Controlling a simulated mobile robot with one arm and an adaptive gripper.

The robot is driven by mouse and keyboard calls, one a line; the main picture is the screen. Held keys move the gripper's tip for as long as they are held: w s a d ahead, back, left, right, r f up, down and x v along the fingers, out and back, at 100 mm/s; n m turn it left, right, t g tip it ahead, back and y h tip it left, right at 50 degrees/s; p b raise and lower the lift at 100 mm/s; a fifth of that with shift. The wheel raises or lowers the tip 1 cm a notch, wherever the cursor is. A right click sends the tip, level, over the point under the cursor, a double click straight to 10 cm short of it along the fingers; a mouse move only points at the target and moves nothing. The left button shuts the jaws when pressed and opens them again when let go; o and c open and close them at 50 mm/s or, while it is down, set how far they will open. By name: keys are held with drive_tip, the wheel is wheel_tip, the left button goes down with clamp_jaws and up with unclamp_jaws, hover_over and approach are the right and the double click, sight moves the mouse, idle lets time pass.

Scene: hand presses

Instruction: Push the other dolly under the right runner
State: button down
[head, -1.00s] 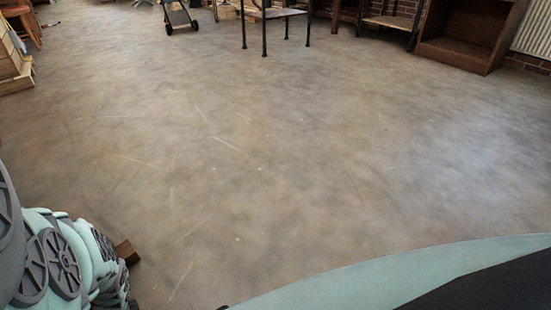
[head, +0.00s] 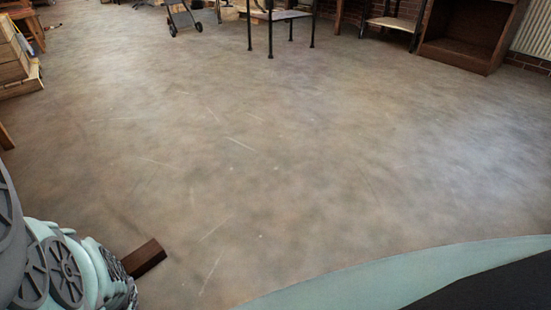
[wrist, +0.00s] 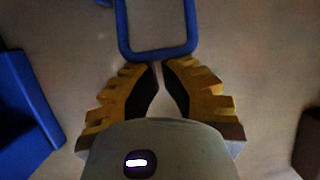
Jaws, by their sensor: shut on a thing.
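In the wrist view, my gripper (wrist: 156,68) has yellow stepped fingers with dark pads. The fingertips meet at the near bar of a blue tubular loop (wrist: 158,54), and the gripper is shut on it. The loop looks like a handle; what it belongs to is cut off at the top edge, so I cannot tell if it is the dolly. No runner can be made out. In the head view my arm fills the lower left and the gripper is hidden.
A blue panel-like object (wrist: 22,105) stands left of the gripper in the wrist view. A dark brown block (head: 143,258) lies beside my arm. A small hand truck (head: 183,17), a black-legged table (head: 290,15) and a brown cabinet (head: 462,40) stand at the back. The middle floor is clear.

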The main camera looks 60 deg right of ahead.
drive_tip(key=shift+w+a+r, duration=0.15)
drive_tip(key=shift+a, duration=0.05)
drive_tip(key=d, duration=0.1)
drive_tip(key=s+d+r+p, duration=0.1)
drive_tip(key=d, duration=0.1)
drive_tip(key=d+p, duration=0.1)
drive_tip(key=shift+s+d+r, duration=0.2)
drive_tip(key=shift+d+r, duration=0.05)
drive_tip(key=shift+r, duration=0.15)
